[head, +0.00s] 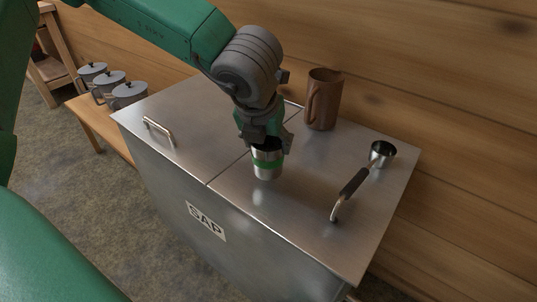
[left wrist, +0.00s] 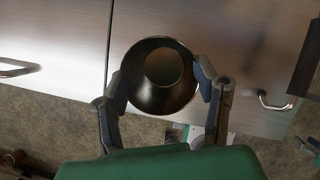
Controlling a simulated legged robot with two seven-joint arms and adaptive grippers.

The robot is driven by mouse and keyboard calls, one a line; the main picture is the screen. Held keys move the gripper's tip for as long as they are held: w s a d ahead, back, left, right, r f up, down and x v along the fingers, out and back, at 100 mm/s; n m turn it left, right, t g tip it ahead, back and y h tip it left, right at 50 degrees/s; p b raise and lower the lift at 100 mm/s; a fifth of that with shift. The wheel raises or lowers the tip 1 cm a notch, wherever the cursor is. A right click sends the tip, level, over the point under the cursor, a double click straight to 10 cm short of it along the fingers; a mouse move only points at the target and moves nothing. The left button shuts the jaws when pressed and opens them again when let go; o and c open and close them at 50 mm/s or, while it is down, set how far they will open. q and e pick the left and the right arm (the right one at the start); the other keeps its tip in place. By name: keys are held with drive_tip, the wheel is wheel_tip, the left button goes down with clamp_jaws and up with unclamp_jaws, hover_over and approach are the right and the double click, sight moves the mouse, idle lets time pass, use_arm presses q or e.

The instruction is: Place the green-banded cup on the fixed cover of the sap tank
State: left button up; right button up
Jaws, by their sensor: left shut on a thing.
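The steel cup with a green band (head: 267,170) is upright at the sap tank's top, right of the seam between the two cover halves. My left gripper (head: 263,140) reaches down from above and is shut on the cup near its rim. In the left wrist view the open mouth of the cup (left wrist: 162,68) shows between the two fingers. I cannot tell whether its base touches the metal. The right cover half (head: 290,213) has no fixed handle that I can make out; the left half (head: 180,115) has a bar handle (head: 158,130).
A brown mug (head: 323,98) stands at the back of the right half. A dipper with a black grip (head: 353,184) and small steel bowl (head: 382,153) lies at the right. Several lidded steel pots (head: 128,95) stand on a wooden bench at left. A plank wall is behind.

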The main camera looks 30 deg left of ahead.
use_arm(q)
drive_tip(key=f, duration=0.2)
drive_tip(key=shift+d+f+b, duration=0.25)
drive_tip(key=shift+f+b, duration=0.05)
drive_tip(key=shift+b, duration=0.1)
drive_tip(key=shift+a, duration=0.3)
drive_tip(key=o, duration=1.2)
drive_tip(key=shift+a+f, duration=0.1)
drive_tip(key=shift+a, duration=0.15)
drive_tip(key=shift+c, duration=0.2)
drive_tip(key=shift+d+r, duration=0.25)
drive_tip(key=shift+d, duration=0.05)
drive_tip(key=p+v, duration=0.4)
drive_tip(key=v, duration=0.8)
drive_tip(key=shift+f, duration=0.15)
